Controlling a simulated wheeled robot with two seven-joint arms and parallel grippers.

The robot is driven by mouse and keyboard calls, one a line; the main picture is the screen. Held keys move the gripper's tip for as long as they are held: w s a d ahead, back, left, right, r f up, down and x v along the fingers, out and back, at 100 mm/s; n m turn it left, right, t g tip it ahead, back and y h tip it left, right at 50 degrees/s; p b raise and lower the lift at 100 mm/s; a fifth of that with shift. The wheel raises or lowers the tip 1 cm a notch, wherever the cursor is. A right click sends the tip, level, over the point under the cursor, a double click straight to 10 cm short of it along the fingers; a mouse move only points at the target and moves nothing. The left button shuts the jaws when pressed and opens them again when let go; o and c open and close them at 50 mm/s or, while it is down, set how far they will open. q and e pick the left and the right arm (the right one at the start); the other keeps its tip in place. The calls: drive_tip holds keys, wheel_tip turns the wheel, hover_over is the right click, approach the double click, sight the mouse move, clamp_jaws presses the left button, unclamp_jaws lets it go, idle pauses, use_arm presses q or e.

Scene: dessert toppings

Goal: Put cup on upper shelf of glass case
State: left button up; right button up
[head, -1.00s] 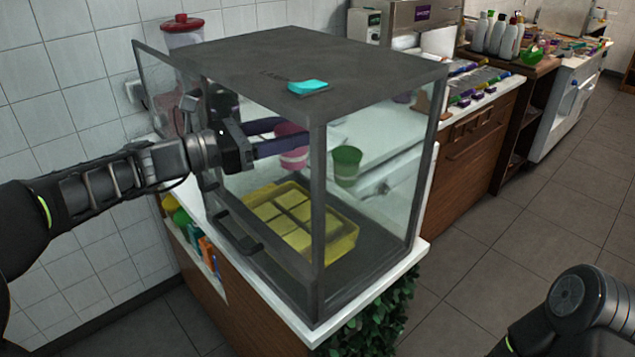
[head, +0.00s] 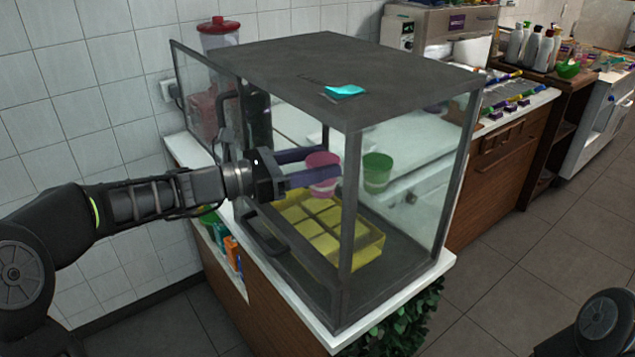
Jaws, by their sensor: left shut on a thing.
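A pink cup (head: 322,181) is between the fingertips of my left gripper (head: 318,168), inside the glass case (head: 395,85). The gripper reaches in through the open left front of the case and is shut on the cup. A green cup (head: 377,173) stands to the right of the pink one, seemingly on the glass upper shelf; the clear shelf is hard to make out. The case's door (head: 205,100) is swung open at the left. My right gripper is out of view; only part of my right arm shows at the lower right corner.
A yellow divided tray (head: 372,248) lies on the case floor below the cups. A dark front post (head: 350,215) stands close right of the gripper. A cyan piece (head: 344,91) lies on the case top. A red-lidded container (head: 219,38) stands behind the door.

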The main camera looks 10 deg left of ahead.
use_arm(q)
drive_tip(key=shift+f, duration=2.3)
drive_tip(key=shift+f, duration=0.1)
drive_tip(key=o, duration=1.7)
drive_tip(key=shift+c, duration=0.2)
drive_tip(key=b+v, duration=0.1)
drive_tip(key=v, duration=1.1)
